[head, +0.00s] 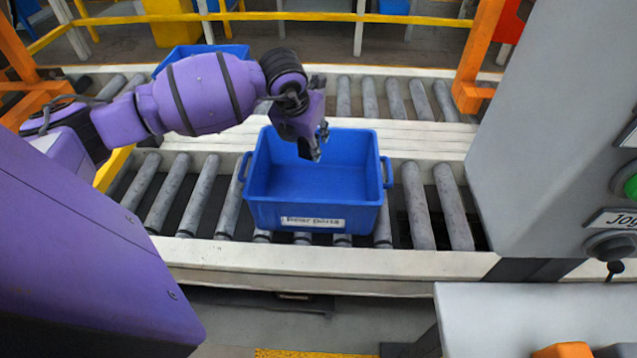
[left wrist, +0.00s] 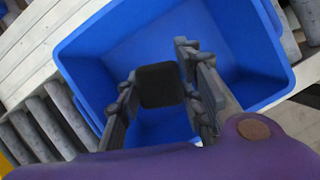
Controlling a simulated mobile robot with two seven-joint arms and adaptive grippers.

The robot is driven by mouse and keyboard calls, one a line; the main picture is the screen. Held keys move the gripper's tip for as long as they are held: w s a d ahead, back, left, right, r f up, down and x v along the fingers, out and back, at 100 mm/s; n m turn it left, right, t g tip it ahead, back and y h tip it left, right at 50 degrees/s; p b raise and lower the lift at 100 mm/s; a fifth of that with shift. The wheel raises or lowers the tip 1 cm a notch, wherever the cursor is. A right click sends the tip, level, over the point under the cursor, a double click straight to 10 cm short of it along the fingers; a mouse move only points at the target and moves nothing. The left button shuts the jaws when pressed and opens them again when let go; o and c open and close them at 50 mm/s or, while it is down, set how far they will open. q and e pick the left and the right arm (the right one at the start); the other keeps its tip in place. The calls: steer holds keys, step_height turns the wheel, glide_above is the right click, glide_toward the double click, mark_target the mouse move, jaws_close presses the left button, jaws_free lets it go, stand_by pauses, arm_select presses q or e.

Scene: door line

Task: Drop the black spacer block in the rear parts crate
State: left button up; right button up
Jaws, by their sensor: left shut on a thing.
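The blue rear parts crate (head: 315,215) stands on the near roller conveyor in the head view, its label facing me. It looks empty inside. My left gripper (head: 318,147) points down over the crate's back part. In the left wrist view the left gripper (left wrist: 164,92) is shut on the black spacer block (left wrist: 160,85), with a finger on each side of it. The crate (left wrist: 110,30) shows below and around the block. My right gripper is not in view.
A second blue crate (head: 205,52) stands on the far conveyor, partly behind my left arm. A grey control cabinet (head: 545,130) with a green button (head: 630,186) is at the right. A grey table (head: 500,310) with an orange thing (head: 565,350) is at the front right.

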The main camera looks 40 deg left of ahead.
arm_select(q)
steer(key=o, duration=1.2)
steer(key=shift+o, duration=0.3)
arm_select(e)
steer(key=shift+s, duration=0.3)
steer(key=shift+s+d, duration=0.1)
arm_select(q)
steer(key=v, duration=1.2)
steer(key=shift+d, duration=0.1)
